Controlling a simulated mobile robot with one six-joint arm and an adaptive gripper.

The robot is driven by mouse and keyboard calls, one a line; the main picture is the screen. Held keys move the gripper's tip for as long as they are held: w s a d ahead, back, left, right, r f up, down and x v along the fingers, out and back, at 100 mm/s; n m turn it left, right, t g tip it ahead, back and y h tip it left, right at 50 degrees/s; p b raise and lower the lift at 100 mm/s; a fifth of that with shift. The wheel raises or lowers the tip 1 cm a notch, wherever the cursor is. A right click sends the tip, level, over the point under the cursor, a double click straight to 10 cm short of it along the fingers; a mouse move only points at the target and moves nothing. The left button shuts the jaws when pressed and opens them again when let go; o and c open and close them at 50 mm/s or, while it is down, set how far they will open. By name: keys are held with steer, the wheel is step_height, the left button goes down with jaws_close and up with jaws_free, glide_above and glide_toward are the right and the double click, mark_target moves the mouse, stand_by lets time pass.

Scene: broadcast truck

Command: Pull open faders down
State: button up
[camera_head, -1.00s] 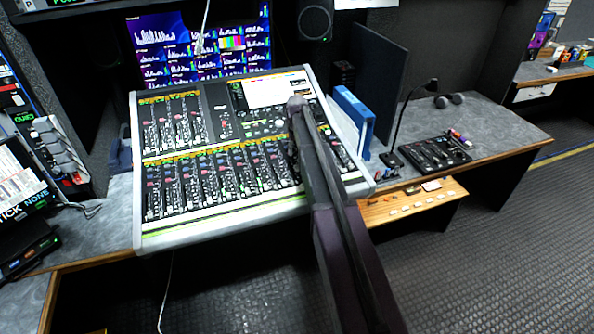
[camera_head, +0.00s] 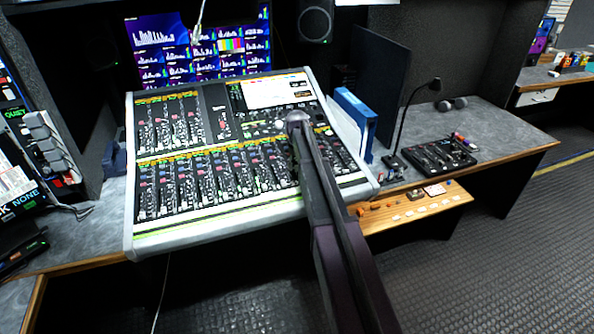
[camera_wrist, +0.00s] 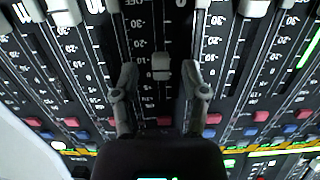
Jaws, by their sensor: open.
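The mixing console (camera_head: 205,227) stands on the desk in the head view, with rows of faders and coloured buttons. My arm reaches over its right half and hides part of the lower fader bank; my fingers cannot be made out there. I see gaps between the cap and both fingers. This cap sits partway along its slot. Neighbouring caps, such as one at the left (camera_wrist: 65,12) and one at the right (camera_wrist: 254,8), sit near the picture's top edge.
Other fader slots run close on both sides of my fingers. A blue binder (camera_head: 355,122) stands right of the console. A small control box (camera_head: 437,155) and gooseneck microphone (camera_head: 412,112) are farther right. A screen (camera_head: 200,50) is behind the console.

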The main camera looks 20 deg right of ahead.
steer(key=shift+f, duration=0.3)
jaws_close()
steer(key=shift+s+f+b, duration=0.2)
steer(key=shift+s+b, duration=0.1)
steer(key=shift+s, duration=1.2)
steer(key=shift+s+f+b, duration=0.2)
steer(key=shift+s+b, duration=0.05)
steer(key=shift+s, duration=1.2)
jaws_free()
steer(key=shift+w, duration=0.15)
